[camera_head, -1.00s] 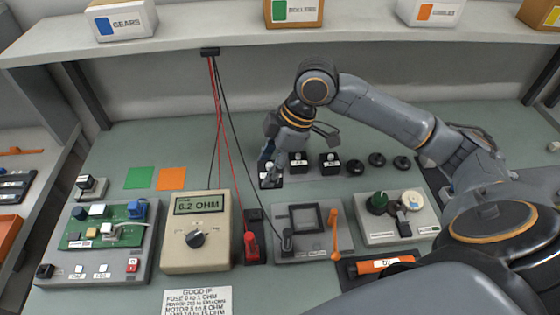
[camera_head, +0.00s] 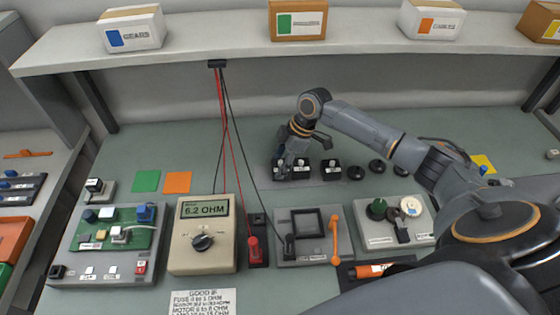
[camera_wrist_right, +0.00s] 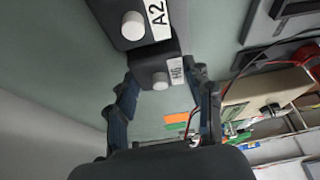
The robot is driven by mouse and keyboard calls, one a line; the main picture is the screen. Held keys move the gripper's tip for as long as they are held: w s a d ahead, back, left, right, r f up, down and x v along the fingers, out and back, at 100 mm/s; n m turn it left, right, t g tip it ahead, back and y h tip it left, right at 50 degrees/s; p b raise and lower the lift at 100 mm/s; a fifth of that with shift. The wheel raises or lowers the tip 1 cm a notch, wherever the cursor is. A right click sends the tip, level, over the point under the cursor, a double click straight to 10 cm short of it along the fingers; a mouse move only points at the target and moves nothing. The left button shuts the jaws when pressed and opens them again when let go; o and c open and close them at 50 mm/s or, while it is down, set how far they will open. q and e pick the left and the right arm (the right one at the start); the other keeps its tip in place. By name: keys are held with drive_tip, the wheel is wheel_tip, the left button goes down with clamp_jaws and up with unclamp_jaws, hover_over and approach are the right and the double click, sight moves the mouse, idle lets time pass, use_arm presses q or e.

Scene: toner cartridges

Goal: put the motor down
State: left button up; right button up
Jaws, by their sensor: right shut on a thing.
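The motor, a small black block with a pale round knob, shows in the right wrist view labelled H6 (camera_wrist_right: 160,70). In the head view the motor (camera_head: 279,173) is at the left end of a row of similar blocks. My right gripper (camera_head: 286,162) points down over it, shut on it; in the wrist view its two fingers (camera_wrist_right: 160,82) flank the block. A neighbouring black block labelled A2 (camera_wrist_right: 133,28) is close beside it. Whether the motor's underside touches the surface is hidden. My left gripper is not in view.
Two black blocks (camera_head: 331,169) and several dark round discs (camera_head: 377,166) continue the row to the right. A meter (camera_head: 203,240) with cables, a circuit-board station (camera_head: 65,265) and a grey fixture (camera_head: 277,254) stand in front. Green and orange squares (camera_head: 177,182) lie left.

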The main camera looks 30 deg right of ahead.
drive_tip(key=shift+w+f, duration=0.1)
drive_tip(key=shift+f, duration=0.25)
drive_tip(key=shift+f, duration=0.1)
drive_tip(key=o, duration=1.4)
drive_tip(key=shift+o, duration=0.2)
drive_tip(key=shift+d+r, duration=0.1)
drive_tip(key=shift+r, duration=0.2)
drive_tip(key=b+v, duration=0.2)
drive_tip(key=v, duration=0.9)
drive_tip(key=shift+s+r, duration=0.2)
drive_tip(key=shift+r, duration=0.1)
